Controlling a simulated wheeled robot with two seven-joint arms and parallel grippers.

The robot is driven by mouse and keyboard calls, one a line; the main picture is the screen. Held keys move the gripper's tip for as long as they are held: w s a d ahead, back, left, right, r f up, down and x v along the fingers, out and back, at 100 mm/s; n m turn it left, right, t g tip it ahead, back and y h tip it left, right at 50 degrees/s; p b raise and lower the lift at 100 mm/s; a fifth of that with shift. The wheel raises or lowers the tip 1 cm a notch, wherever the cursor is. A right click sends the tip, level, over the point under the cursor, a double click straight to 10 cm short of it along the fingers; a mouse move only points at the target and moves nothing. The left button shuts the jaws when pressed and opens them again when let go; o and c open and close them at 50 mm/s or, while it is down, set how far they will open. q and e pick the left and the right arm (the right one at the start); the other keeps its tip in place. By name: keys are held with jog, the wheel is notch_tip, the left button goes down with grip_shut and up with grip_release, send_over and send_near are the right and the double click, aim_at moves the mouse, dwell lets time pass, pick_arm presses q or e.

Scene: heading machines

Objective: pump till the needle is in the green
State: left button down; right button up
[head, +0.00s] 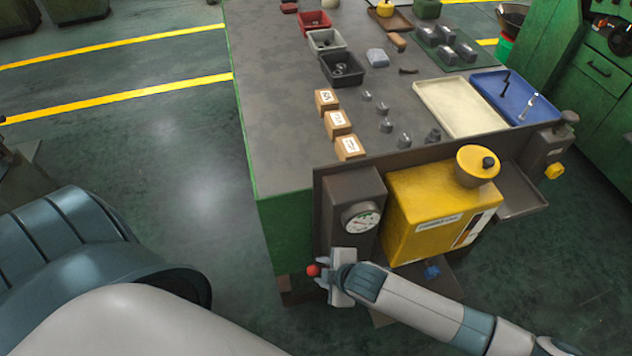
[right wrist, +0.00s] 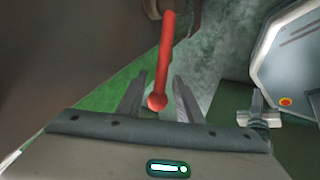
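The red lever (right wrist: 167,50) ends in a ball knob (right wrist: 157,102), which sits between the two separated fingers of my right gripper (right wrist: 160,98), with a gap on each side. In the head view the red knob (head: 313,270) shows at the tips of my right gripper (head: 324,276), low at the bench's front. The round gauge (head: 361,217) has a white face and is on a dark brown box just above. Its needle is too small to read surely against the green. The yellow tank (head: 425,215) stands right of the gauge. My left gripper is out of view.
A blue knob (head: 432,272) is under the tank.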

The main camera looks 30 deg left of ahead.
jog(key=shift+x, duration=2.55)
jog(key=shift+s, duration=0.1)
grip_shut()
